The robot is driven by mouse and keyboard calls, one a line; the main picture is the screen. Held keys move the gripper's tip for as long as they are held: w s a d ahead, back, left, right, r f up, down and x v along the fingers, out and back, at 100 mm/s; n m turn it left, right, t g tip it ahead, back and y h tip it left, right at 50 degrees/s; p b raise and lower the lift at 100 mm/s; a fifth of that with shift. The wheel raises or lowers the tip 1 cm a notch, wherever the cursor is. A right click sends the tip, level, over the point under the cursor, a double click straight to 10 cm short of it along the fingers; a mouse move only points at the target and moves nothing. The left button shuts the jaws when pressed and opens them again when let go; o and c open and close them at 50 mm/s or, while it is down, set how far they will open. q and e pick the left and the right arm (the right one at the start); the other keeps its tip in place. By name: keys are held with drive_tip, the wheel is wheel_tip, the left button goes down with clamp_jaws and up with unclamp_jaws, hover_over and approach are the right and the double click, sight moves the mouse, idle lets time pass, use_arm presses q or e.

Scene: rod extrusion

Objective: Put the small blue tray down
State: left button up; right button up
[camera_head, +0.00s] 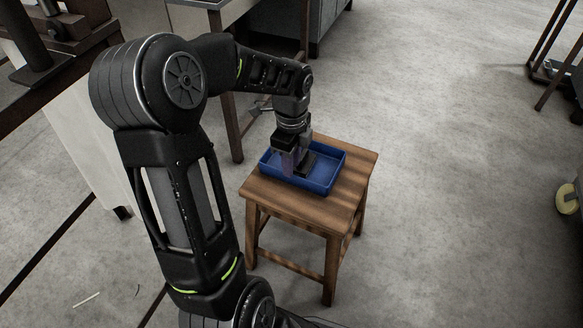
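The small blue tray (323,183) is a shallow, rectangular, open-topped box. It sits level on, or very close to, the top of a wooden stool (350,187) near the middle of the view. My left arm comes in from the left and bends down over the tray. My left gripper (297,167) points down at the tray's left-middle part, with its fingers low at the tray. The fingers are dark and overlap the tray, so I cannot tell whether they are shut on its wall. My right gripper is out of view.
The stool top has bare wood in front of the tray and at its right. A table with a dark leg (232,125) stands behind the stool. Clear concrete floor (450,180) lies to the right. A dark metal frame (550,65) is at the far right.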

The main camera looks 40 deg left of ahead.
use_arm(q)
wheel_tip(320, 180, up, 8)
drive_tip(key=p, duration=0.1)
drive_tip(key=shift+f+p, duration=0.2)
drive_tip(key=shift+p, duration=0.2)
idle(0.5)
